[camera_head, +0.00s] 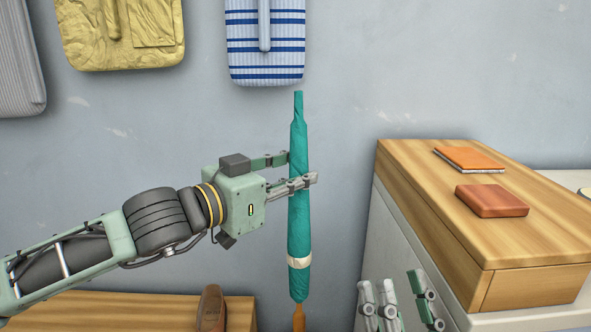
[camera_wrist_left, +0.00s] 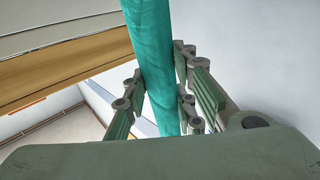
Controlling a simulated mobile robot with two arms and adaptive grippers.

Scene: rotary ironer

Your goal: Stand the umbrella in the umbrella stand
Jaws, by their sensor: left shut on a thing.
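The umbrella (camera_head: 299,220) is teal, furled, with a pale band near its lower end and a wooden tip or handle at the bottom edge of the head view. It stands nearly vertical. My left gripper (camera_head: 297,171) is shut on its upper middle part. In the left wrist view the teal umbrella (camera_wrist_left: 150,65) runs between the fingers of my left gripper (camera_wrist_left: 152,105). My right gripper (camera_head: 402,310) shows at the bottom of the head view with its fingers apart and nothing seen between them. No umbrella stand can be made out in either view.
A wood-topped cabinet (camera_head: 430,215) stands at right, bearing an orange notebook (camera_head: 469,159) and a brown wallet-like box (camera_head: 491,201). A low wooden bench (camera_head: 110,312) with a brown shoe (camera_head: 211,309) is at lower left.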

